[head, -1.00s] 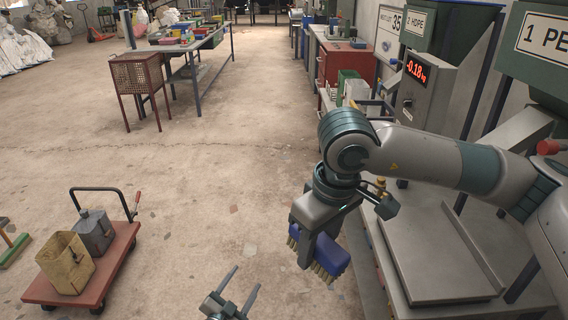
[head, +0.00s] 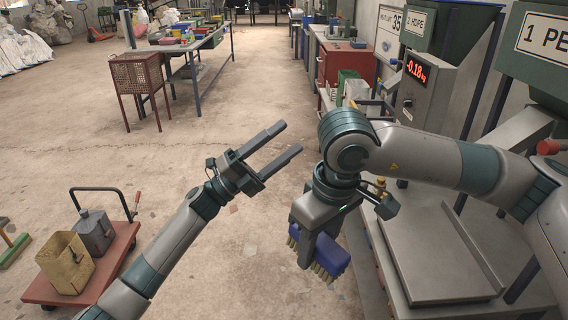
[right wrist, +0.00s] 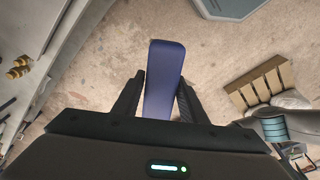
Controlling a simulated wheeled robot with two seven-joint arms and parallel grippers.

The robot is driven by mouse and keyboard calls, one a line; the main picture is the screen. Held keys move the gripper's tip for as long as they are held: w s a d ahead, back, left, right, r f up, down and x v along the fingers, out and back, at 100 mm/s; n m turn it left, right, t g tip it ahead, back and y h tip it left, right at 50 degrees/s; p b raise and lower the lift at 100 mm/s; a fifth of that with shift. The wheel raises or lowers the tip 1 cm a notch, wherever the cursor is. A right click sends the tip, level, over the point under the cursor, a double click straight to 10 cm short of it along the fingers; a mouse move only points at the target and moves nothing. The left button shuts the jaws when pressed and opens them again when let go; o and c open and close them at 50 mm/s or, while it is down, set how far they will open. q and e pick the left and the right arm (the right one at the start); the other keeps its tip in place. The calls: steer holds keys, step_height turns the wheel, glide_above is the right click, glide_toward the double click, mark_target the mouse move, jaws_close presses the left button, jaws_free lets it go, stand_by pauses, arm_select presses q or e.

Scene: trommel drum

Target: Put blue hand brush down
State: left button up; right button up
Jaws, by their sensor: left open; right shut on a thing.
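The blue hand brush (head: 333,258) has a blue body and tan bristles. It is held in my right gripper (head: 312,250), which points down over the floor just left of the steel bench. In the right wrist view the blue brush (right wrist: 164,80) sits between the two fingers of my right gripper (right wrist: 160,98), which is shut on it. My left gripper (head: 285,142) is open and empty, raised over the floor to the left of the right arm. Part of the brush is hidden behind the right gripper.
A steel bench with a flat scale plate (head: 440,255) stands at right, under a display box (head: 412,88) reading -0.18 kg. A red cart (head: 85,270) with a tan bag (head: 66,264) and a grey can (head: 93,232) stands at lower left. The middle floor is clear.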

arm_select(q)
steer(key=s+d+r+m+g+y, duration=0.2)
steer(key=s+r+m+g+y, duration=0.2)
steer(key=s+r+m+g, duration=0.6)
steer(key=s+d+r+m+g+y, duration=0.25)
steer(key=s+r+m+g, duration=0.25)
steer(key=r+m, duration=0.45)
steer(key=a+f+m+t+y, duration=0.3)
steer(key=a+f+m+y, duration=0.1)
steer(key=f+m+y, duration=0.6)
step_height(320, 180, down, 6)
steer(key=y, duration=0.3)
steer(key=shift+s+a+r+t+y, duration=0.15)
steer(key=shift+s+r+t+y, duration=0.1)
steer(key=shift+t+y, duration=0.1)
